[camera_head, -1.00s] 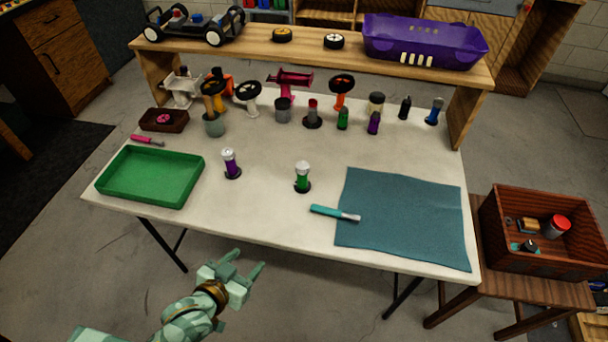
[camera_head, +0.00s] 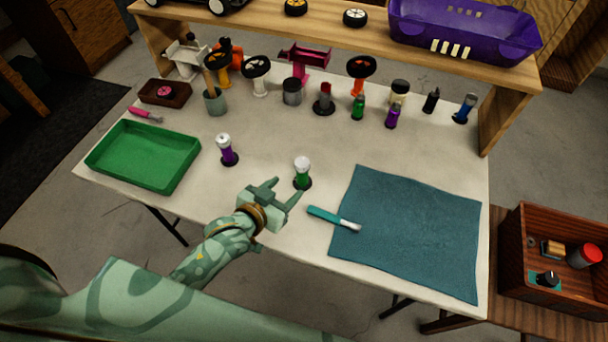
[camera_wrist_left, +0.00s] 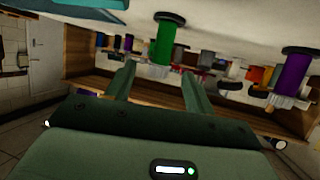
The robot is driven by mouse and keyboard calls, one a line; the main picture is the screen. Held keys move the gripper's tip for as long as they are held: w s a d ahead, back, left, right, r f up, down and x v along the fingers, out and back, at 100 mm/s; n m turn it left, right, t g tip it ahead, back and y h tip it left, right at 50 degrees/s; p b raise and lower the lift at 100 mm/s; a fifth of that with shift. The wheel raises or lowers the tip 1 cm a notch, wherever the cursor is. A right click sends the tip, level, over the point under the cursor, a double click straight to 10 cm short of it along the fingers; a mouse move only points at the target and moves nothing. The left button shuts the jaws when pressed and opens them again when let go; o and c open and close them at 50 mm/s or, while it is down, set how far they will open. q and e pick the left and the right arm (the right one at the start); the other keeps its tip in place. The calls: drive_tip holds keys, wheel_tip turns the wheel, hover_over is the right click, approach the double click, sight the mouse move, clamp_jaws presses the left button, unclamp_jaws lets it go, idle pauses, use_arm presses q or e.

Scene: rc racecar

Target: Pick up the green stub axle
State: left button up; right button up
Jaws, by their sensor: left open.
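The green stub axle (camera_head: 302,175) stands upright on the white table, with a pale top and a dark base. My left gripper (camera_head: 285,192) is open and empty, just in front and to the left of it, with its fingers pointing towards it. In the left wrist view, which is upside down, the green stub axle (camera_wrist_left: 162,42) shows beyond the open left gripper (camera_wrist_left: 158,76), lined up with the gap between the fingers. I cannot tell whether a finger touches it. My right gripper is not in view.
A purple stub axle (camera_head: 227,152) stands to the left, near a green tray (camera_head: 165,188). A teal-handled tool (camera_head: 330,217) lies right of the gripper, partly on a blue-green mat (camera_head: 400,240). Several parts and small bottles stand behind, below a wooden shelf (camera_head: 320,34).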

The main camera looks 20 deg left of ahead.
sight(299, 175)
use_arm(q)
drive_tip(key=b+x, duration=0.1)
drive_tip(key=x, duration=0.2)
drive_tip(key=shift+w+d+f, duration=0.1)
drive_tip(key=shift+w+f, duration=0.2)
drive_tip(key=shift+w+d+f, duration=0.1)
drive_tip(key=shift+w, duration=0.4)
drive_tip(key=b+x, duration=0.1)
drive_tip(key=x, duration=0.1)
drive_tip(key=b+x, duration=0.1)
drive_tip(key=x, duration=0.1)
drive_tip(key=shift+a, duration=0.2)
drive_tip(key=shift+w+d, duration=0.1)
drive_tip(key=shift+w, duration=0.4)
drive_tip(key=shift+s, duration=0.1)
drive_tip(key=c, duration=1.1)
